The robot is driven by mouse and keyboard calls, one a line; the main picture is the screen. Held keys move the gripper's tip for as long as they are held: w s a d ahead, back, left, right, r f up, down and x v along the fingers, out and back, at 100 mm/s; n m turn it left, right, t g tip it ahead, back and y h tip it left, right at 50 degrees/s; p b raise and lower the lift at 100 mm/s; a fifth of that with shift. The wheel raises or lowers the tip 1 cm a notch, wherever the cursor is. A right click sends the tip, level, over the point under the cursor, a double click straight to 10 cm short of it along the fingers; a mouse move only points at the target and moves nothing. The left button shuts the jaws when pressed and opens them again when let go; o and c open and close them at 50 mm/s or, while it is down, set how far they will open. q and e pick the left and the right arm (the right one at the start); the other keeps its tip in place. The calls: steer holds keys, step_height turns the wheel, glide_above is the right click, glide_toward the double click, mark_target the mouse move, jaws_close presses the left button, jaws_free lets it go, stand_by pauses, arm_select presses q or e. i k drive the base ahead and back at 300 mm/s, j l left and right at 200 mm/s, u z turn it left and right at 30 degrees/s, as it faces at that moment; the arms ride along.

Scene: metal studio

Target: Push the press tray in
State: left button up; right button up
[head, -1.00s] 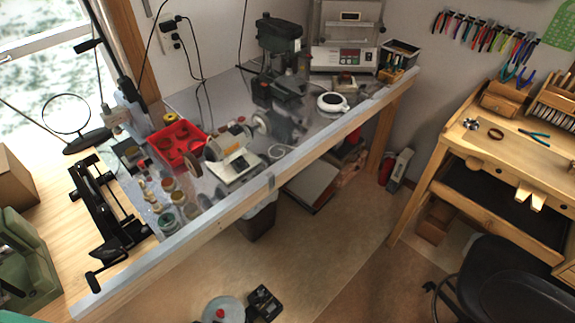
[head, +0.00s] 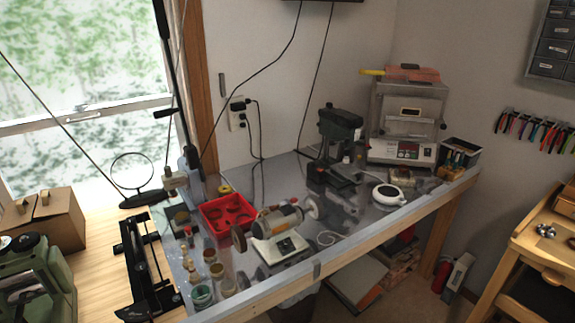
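I cannot make out which thing is the press tray. A green machine (head: 38,275) is at the lower left, partly cut off by the frame edge. No tray that clearly sticks out of any of these shows. Neither of my grippers is in view.
The metal bench top (head: 275,180) holds a red bin (head: 227,215), a polishing motor (head: 277,235), several jars and a white round device (head: 388,197). A black frame tool (head: 143,265) lies at the left. A wooden workbench (head: 545,235) stands at the right, with floor between.

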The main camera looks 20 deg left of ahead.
mark_target(187, 229)
steer(key=j+u, duration=0.1)
steer(key=u, duration=0.3)
steer(key=j+u, duration=0.1)
steer(key=u, duration=0.3)
steer(key=j+u, duration=0.15)
steer(key=u, duration=0.25)
steer(key=k, duration=0.05)
